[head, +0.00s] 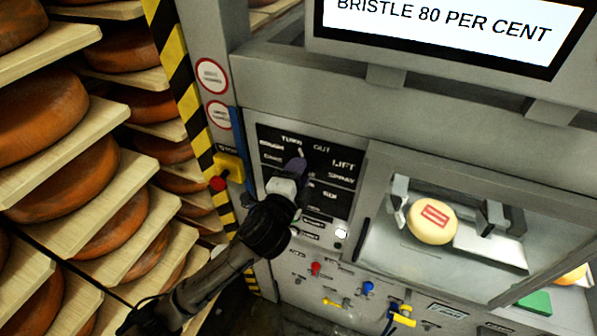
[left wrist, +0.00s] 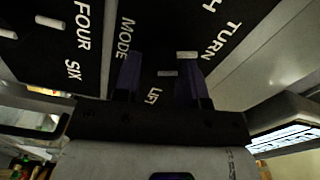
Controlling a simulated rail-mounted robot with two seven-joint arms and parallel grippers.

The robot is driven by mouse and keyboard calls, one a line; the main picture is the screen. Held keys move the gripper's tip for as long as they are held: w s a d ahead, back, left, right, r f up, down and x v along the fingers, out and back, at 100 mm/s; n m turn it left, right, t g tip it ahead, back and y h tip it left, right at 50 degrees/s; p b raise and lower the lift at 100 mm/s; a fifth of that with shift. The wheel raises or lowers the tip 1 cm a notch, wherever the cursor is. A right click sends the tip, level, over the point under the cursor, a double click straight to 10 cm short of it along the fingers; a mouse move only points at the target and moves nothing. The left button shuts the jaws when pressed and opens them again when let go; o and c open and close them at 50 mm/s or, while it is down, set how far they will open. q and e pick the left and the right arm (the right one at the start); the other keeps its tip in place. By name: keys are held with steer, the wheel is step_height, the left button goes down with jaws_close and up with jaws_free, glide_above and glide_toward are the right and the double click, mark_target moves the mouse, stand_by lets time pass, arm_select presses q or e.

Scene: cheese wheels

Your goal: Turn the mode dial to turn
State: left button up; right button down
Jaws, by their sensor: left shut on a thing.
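The black control panel (head: 328,172) carries white labels, among them TURN, OUT, LIFT and SPRAY. My left gripper (head: 297,165) reaches it from below left, its dark fingers shut on the mode dial just below the TURN label. The dial is mostly hidden by the fingers; a small pale mark (head: 301,153) shows above them, between TURN and OUT. In the left wrist view the two fingers (left wrist: 160,75) stand at the panel (left wrist: 100,75) near the words MODE, LIFT and TURN. My right gripper is in neither view.
A red button on a yellow box (head: 230,168) is left of the panel. A cheese wheel (head: 432,221) sits behind the window at right. Coloured knobs (head: 316,268) line the lower front. Shelves of cheese (head: 110,225) fill the left. A screen (head: 450,30) reads BRISTLE 80 PER CENT.

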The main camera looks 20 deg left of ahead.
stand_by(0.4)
arm_select(q)
steer(key=o, duration=0.9)
steer(key=s+b, duration=0.2)
steer(key=s, duration=1.1)
steer(key=shift+s, duration=0.4)
